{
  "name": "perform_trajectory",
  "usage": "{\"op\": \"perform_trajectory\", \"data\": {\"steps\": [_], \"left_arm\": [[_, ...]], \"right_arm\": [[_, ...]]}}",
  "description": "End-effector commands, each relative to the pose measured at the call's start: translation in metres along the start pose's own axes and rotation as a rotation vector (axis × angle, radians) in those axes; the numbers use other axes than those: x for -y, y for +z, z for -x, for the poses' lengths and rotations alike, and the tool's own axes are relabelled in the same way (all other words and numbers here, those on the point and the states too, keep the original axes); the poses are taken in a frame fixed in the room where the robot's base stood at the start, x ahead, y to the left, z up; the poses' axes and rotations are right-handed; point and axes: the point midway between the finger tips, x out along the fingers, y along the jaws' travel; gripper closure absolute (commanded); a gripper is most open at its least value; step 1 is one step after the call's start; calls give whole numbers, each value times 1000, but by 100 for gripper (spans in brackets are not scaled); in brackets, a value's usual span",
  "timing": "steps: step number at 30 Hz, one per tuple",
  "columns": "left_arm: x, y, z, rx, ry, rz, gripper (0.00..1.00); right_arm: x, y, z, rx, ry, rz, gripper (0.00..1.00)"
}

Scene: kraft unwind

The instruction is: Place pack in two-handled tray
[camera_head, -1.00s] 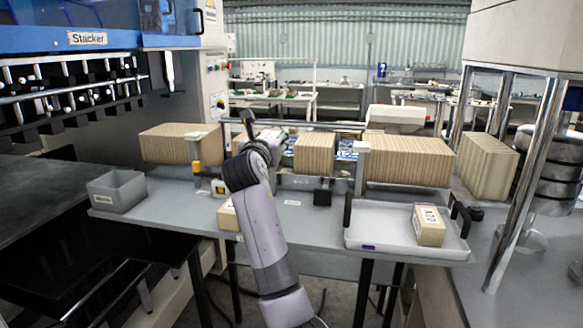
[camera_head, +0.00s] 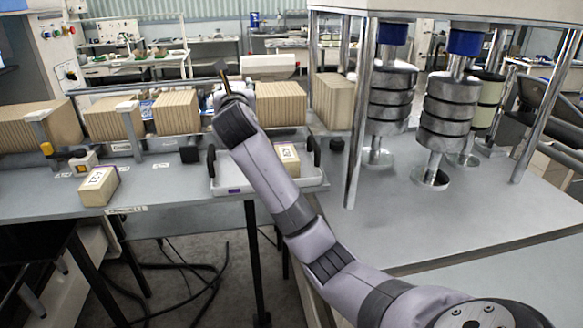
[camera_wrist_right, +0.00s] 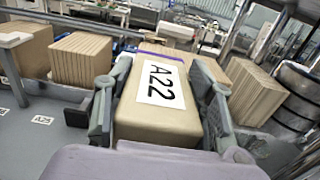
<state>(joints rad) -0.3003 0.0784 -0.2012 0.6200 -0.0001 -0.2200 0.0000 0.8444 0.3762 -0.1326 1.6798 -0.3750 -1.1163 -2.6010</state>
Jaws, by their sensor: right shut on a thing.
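My right gripper (camera_head: 227,84) is raised above the table, over the back left of the tray as seen in the head view. In the right wrist view its fingers are shut on a tan pack (camera_wrist_right: 150,122) with a white label A22; in the head view my wrist largely hides this pack. The white two-handled tray (camera_head: 228,184) has dark upright handles and stands at the table's right end. Another labelled pack (camera_head: 289,153) stands inside it, towards the right. A further labelled pack (camera_head: 98,186) lies on the table at the left. My left gripper is not in view.
Several kraft stacks (camera_head: 176,113) stand along the back of the table. A press with chrome posts (camera_head: 357,140) and metal weights stands right of the tray. A small black block (camera_head: 189,154) sits left of the tray.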

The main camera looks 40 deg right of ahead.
Motion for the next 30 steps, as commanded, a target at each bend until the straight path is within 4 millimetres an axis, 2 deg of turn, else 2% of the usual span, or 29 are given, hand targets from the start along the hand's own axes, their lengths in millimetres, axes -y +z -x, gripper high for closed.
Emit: {"op": "perform_trajectory", "data": {"steps": [5, 16, 19, 25, 30], "left_arm": [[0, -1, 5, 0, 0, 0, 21], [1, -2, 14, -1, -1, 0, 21], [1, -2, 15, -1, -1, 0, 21], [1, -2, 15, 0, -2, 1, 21], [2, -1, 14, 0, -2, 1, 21]], "right_arm": [[-2, -32, 1, -10, 8, 3, 86], [-1, -129, 1, -9, 5, 0, 86], [-1, -145, 1, -5, 5, 1, 86], [-1, -162, 1, -3, 5, 1, 86], [-1, -189, 1, -5, 4, 0, 86]]}}
